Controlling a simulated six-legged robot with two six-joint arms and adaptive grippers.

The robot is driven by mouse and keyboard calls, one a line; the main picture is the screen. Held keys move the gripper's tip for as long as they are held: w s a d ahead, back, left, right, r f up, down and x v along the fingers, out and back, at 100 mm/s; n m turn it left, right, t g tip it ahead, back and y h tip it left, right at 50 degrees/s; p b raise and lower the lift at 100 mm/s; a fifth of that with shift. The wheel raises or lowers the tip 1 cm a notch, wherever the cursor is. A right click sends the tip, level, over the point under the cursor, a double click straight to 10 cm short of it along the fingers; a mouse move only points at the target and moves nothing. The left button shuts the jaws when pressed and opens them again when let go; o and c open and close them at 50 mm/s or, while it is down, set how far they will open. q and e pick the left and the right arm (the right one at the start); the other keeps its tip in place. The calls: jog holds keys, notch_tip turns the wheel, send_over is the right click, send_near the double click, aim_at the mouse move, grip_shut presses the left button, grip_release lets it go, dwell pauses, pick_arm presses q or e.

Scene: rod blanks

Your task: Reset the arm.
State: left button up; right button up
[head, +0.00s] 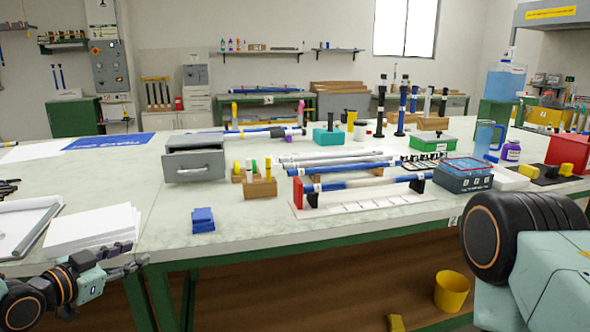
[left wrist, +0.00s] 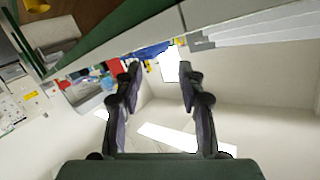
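My left gripper (head: 133,256) is at the lower left of the head view, by the table's front edge and just in front of a stack of white paper (head: 95,226). In the left wrist view the left gripper (left wrist: 160,70) has its two dark fingers spread apart with nothing between them. My right arm shows only as a large black joint and pale link at the right edge of the head view. Its gripper is out of the picture. Blue and white rods (head: 372,181) lie across a stand with a red end at the middle of the table.
A grey drawer box (head: 193,164), blue blocks (head: 203,219), a wooden holder (head: 260,188) and a blue box (head: 463,179) stand on the table (head: 270,240). A grey tray (head: 22,228) is at the left. A yellow bin (head: 451,291) stands below the table.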

pick_arm(q)
jog(key=s+d+f+n+g+y, duration=0.1)
jog(key=s+d+f+n+g, duration=0.25)
jog(key=s+f, duration=0.35)
jog(key=s+d+f+n+g+y, duration=0.1)
jog(key=s+d+f+n+g, duration=0.1)
jog(key=s+d+f+n, duration=0.45)
jog(key=s+d+f+m+g+y, duration=0.1)
jog(key=s+f+g, duration=0.3)
jog(key=s, duration=0.9)
jog(key=s+d+f+g+y+p, duration=0.1)
jog(key=s+f+g, duration=0.3)
jog(key=s+f, duration=0.4)
jog(key=s+y, duration=0.1)
jog(key=s, duration=0.5)
jog(key=shift+s+f+m+g, duration=0.3)
jog(key=shift+m+g, duration=0.05)
jog(key=shift+m, duration=0.05)
jog(key=shift+o, duration=0.5)
